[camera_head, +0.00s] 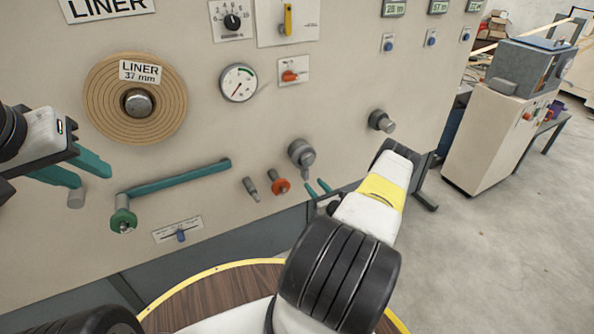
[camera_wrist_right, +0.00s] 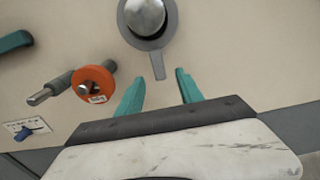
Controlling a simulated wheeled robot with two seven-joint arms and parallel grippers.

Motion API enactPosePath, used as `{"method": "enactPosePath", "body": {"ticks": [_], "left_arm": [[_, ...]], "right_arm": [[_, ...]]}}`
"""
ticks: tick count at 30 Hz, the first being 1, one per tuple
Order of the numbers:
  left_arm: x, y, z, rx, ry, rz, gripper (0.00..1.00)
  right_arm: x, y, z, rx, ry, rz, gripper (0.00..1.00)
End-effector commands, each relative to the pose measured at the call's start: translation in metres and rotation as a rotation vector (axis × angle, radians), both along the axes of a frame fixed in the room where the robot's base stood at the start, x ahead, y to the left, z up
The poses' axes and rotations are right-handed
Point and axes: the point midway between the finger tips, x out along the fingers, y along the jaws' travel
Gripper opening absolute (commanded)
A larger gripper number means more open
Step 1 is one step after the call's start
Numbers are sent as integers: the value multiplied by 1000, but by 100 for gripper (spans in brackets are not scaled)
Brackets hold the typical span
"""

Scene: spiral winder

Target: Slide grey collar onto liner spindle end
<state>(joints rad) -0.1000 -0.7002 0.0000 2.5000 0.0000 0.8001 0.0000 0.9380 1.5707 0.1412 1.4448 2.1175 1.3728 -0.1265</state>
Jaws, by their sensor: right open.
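A grey round piece with a flange and a downward tab, which looks like the grey collar (camera_head: 301,152), sits on the panel at the middle. It also shows at the top of the right wrist view (camera_wrist_right: 147,42). The liner spindle end (camera_head: 138,102) pokes out through a tan liner roll (camera_head: 100,104) at the upper left. My left gripper (camera_head: 90,178) looks open, below the roll.
An orange collar (camera_head: 280,187) and a bare peg (camera_head: 250,189) are left of the right gripper. A teal crank bar (camera_head: 175,178) with a green collar (camera_head: 123,220) crosses the lower left. A grey stub (camera_head: 75,197) is by the left fingers. Another knob (camera_head: 381,121) protrudes right.

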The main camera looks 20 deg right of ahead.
Motion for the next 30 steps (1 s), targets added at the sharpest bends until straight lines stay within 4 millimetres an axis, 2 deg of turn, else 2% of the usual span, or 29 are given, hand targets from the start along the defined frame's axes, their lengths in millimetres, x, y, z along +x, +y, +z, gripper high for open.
{"method": "enactPosePath", "body": {"ticks": [9,16,22,30], "left_arm": [[0,0,0,0,0,0,36],[0,0,0,0,0,0,36],[0,0,0,0,0,0,36],[0,0,0,0,0,0,36]], "right_arm": [[39,5,2,-2,-3,4,44],[63,6,1,0,-2,3,44],[73,7,1,0,-1,3,44],[76,7,1,0,0,3,44]]}}
